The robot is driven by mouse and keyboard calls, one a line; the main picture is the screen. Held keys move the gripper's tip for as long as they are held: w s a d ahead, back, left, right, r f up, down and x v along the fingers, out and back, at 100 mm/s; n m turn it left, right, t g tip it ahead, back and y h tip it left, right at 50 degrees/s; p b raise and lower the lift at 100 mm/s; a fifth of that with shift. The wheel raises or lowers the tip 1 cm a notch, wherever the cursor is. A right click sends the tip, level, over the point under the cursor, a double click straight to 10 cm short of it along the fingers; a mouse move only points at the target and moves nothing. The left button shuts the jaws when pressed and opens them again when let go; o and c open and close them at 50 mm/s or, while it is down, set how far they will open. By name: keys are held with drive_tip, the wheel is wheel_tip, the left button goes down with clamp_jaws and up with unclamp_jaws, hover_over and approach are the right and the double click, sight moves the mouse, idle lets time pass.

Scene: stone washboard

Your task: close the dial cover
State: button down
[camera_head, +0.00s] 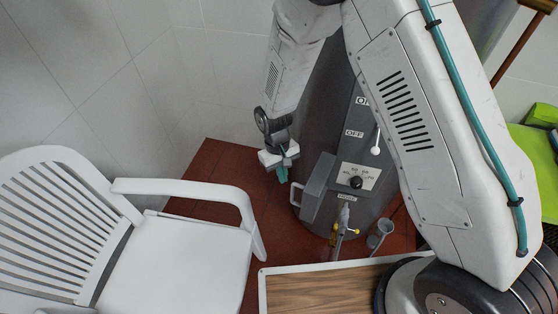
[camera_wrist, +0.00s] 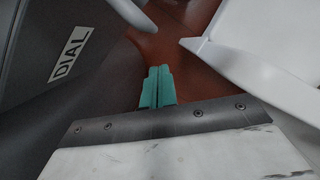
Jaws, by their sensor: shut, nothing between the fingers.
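The dial cover (camera_head: 317,187) is a grey panel with a pale handle (camera_head: 295,197) on its left side, on the front of a dark grey cylindrical machine (camera_head: 325,110). It appears swung open to the left, leaving a pale plate with a black dial knob (camera_head: 356,182) exposed. My gripper (camera_head: 282,175) has teal fingertips pressed together, empty, just left of the cover and above the handle, with a visible gap. In the wrist view the shut fingertips (camera_wrist: 157,82) point over the red floor. A dark surface with a "DIAL" label (camera_wrist: 69,55) stands to their left.
A white slatted chair (camera_head: 180,260) stands at left; its armrest (camera_wrist: 260,72) is close on the right in the wrist view. A wood-topped surface (camera_head: 320,292), a tap (camera_head: 343,225) and a small cup (camera_head: 380,232) are below the panel. Red floor (camera_head: 215,165) lies between.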

drive_tip(key=shift+s+d+r, duration=0.1)
drive_tip(key=shift+s+d, duration=0.25)
drive_tip(key=shift+s, duration=0.4)
drive_tip(key=shift+s+d+r, duration=0.1)
drive_tip(key=shift+s+d, duration=0.25)
drive_tip(key=shift+s, duration=0.35)
